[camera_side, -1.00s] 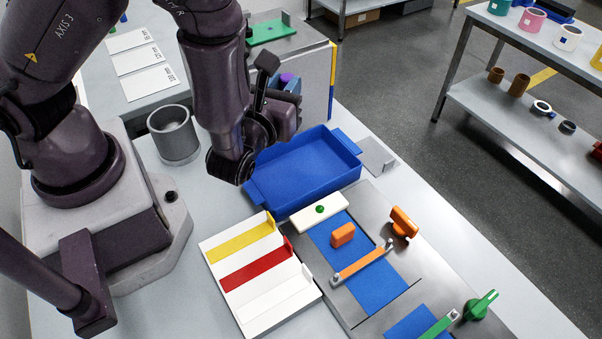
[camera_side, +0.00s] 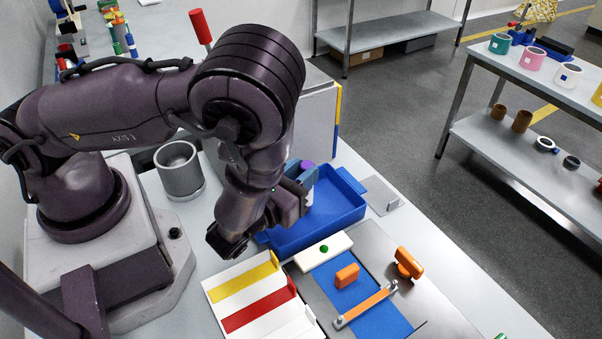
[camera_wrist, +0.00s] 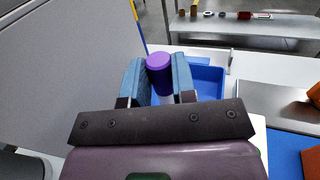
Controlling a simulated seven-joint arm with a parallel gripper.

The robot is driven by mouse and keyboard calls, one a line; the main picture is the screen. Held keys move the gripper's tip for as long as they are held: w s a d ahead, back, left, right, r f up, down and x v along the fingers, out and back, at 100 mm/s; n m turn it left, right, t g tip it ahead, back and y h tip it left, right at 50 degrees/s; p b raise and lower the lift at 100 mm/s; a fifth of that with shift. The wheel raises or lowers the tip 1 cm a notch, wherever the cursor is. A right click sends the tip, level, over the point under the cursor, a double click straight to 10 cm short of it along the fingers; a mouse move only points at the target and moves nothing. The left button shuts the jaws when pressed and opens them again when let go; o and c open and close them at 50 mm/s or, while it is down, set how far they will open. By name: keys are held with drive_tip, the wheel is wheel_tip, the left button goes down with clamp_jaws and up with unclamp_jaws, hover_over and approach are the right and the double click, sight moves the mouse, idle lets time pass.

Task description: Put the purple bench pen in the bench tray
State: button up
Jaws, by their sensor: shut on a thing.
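The purple bench pen (camera_wrist: 159,61) is between the two blue fingers of my gripper (camera_wrist: 158,80) in the wrist view, with its purple end showing. My gripper is shut on it. In the side view my gripper (camera_side: 303,190) is over the blue bench tray (camera_side: 345,208), and the pen's purple end (camera_side: 307,167) shows at the fingers. The pen's lower part is mostly hidden by the gripper, so I cannot tell whether it touches the tray. The tray also shows behind the fingers in the wrist view (camera_wrist: 210,80).
A white sorter with yellow and red strips (camera_side: 258,300) lies in front of the tray. A white block with a green button (camera_side: 322,250), an orange block (camera_side: 347,275) and an orange clamp (camera_side: 408,263) sit nearby. A grey cup (camera_side: 180,172) stands left, and a grey cabinet (camera_side: 315,115) behind.

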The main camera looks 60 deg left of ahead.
drive_tip(key=shift+f, duration=0.2)
drive_tip(key=o, duration=0.8)
drive_tip(key=shift+r, duration=0.1)
